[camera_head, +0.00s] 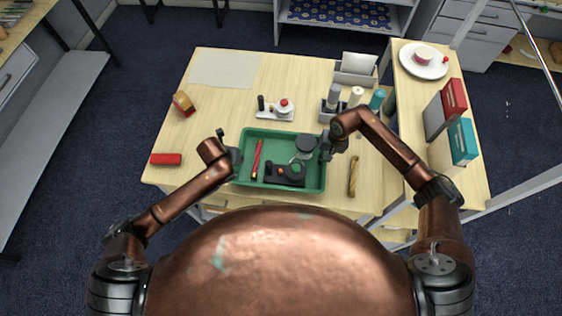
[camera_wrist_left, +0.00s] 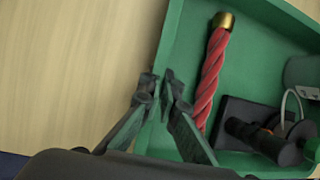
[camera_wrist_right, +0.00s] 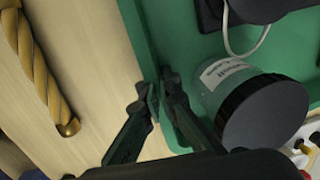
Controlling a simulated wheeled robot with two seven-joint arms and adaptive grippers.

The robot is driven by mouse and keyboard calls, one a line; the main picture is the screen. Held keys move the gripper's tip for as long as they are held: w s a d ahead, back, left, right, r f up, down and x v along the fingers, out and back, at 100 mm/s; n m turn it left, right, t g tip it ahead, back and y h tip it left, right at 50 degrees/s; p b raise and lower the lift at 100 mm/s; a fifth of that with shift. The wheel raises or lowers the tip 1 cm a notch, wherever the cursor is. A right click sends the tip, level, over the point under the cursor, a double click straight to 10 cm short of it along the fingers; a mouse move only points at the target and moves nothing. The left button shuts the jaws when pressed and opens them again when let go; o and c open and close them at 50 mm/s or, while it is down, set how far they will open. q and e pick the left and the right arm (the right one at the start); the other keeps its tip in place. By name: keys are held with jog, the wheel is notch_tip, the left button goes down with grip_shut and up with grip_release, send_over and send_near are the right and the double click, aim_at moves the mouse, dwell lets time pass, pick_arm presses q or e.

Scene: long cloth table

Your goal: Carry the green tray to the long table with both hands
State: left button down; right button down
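The green tray (camera_head: 275,134) sits on the light wooden desk (camera_head: 222,112), in the middle of the head view. It holds a red twisted rod with a brass end (camera_wrist_left: 213,70), a black device with a green knob (camera_head: 287,174), and a jar with a dark lid (camera_wrist_right: 262,110). My left gripper (camera_wrist_left: 160,82) is shut on the tray's left wall, one finger on each side. My right gripper (camera_wrist_right: 158,88) is shut on the tray's right wall in the same way. I cannot make out a cloth-covered long table in these views.
A red block (camera_head: 166,159), a tape roll (camera_head: 183,103) and a golden twisted rod (camera_head: 353,176) lie around the tray. Several bottles (camera_head: 356,96) and a white device with a red knob (camera_head: 283,108) stand behind it. A side counter (camera_head: 412,92) adjoins at right.

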pick_arm(q)
jog(key=shift+w+r, duration=0.1)
jog(key=shift+r, duration=0.15)
pick_arm(e)
jog(key=shift+w+r, duration=0.1)
jog(key=shift+r, duration=0.1)
